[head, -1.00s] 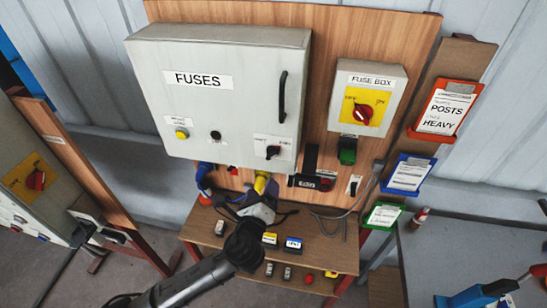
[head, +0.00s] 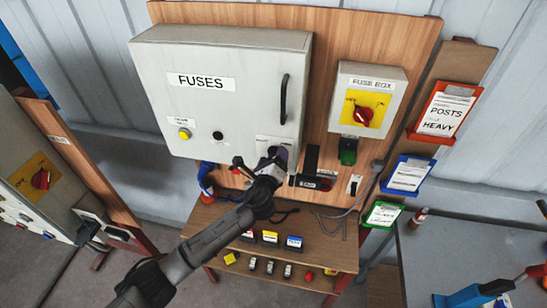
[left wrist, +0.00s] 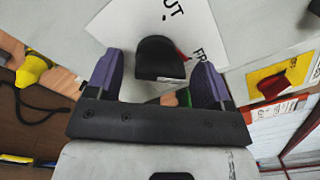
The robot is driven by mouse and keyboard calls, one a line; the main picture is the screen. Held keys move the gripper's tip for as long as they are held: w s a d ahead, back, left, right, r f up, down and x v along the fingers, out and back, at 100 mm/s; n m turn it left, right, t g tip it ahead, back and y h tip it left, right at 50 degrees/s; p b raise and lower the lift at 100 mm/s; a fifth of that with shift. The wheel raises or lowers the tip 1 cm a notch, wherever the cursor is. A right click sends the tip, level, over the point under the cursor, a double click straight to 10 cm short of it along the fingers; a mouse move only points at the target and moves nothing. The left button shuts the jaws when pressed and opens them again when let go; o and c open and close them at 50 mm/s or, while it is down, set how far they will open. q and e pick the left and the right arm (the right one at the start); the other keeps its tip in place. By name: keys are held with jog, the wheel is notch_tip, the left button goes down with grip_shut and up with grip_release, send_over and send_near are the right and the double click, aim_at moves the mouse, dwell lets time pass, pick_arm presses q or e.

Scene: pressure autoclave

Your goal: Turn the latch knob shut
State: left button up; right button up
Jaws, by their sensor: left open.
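The latch knob is a black knob on the lower right of the grey FUSES cabinet (head: 225,105). In the head view my left gripper hides it. In the left wrist view the knob (left wrist: 160,57) stands between the purple-sided fingers of my left gripper, with a gap on each side. A white label (left wrist: 115,30) with partly hidden lettering lies behind it. My left gripper (head: 272,158) is open and in front of the cabinet's lower right corner. I cannot tell the knob's exact turn angle. My right gripper is not in view.
A fuse box (head: 367,102) with a red knob on a yellow plate is mounted to the right. A black cabinet handle (head: 284,98) is above my gripper. A wooden shelf (head: 335,258) below holds several small parts. A yellow plug (left wrist: 33,68) shows at left in the wrist view.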

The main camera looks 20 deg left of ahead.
pick_arm(q)
jog(key=shift+w, duration=0.15)
jog(key=shift+c, duration=0.3)
jog(key=c, duration=0.8)
jog(key=shift+c, duration=0.2)
